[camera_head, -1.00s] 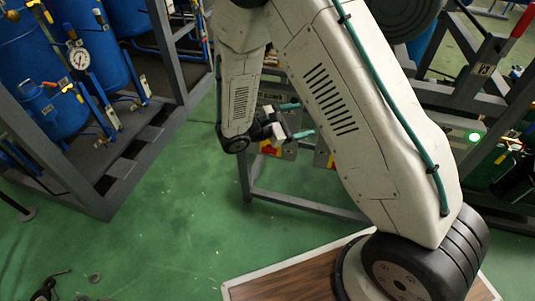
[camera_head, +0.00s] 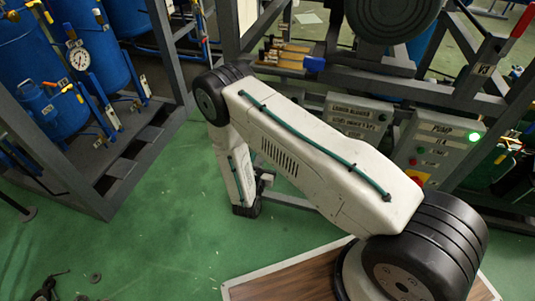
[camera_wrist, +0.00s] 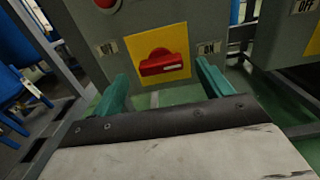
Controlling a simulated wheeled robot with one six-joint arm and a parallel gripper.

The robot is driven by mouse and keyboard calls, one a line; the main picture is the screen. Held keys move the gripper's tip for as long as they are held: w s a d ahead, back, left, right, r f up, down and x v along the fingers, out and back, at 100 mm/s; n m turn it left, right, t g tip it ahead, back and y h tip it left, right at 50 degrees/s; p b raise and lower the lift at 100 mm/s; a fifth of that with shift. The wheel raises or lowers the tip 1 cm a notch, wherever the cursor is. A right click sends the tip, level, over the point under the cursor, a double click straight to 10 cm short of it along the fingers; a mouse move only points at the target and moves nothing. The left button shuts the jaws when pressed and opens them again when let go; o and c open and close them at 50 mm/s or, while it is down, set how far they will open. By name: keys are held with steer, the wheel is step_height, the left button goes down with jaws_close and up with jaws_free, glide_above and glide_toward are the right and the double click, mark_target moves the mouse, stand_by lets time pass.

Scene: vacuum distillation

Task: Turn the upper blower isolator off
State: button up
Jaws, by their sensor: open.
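A red rotary isolator handle (camera_wrist: 163,64) sits on a yellow plate (camera_wrist: 181,87) on a grey box (camera_wrist: 130,22) in the wrist view. The handle lies about horizontal, with a white mark toward its right end, on the side of the ON label (camera_wrist: 209,48). Another label (camera_wrist: 108,48) is on the left, too blurred to read surely. My gripper (camera_wrist: 162,72) is open. Its two teal fingers stand apart to the left and right of the handle, below it in the picture, and hold nothing. The box's name is out of view. My arm hides the gripper in the head view.
In the head view, a box labelled lower blower (camera_head: 355,118) and a pump box (camera_head: 436,145) with a lit green lamp stand at right. A grey frame with blue tanks (camera_head: 95,55) stands at left. Green floor (camera_head: 165,235) is clear between.

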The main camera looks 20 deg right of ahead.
steer(key=x, duration=0.3)
steer(key=shift+w+d, duration=0.15)
steer(key=shift+w, duration=0.05)
steer(key=shift+c, duration=0.4)
steer(key=c, duration=0.9)
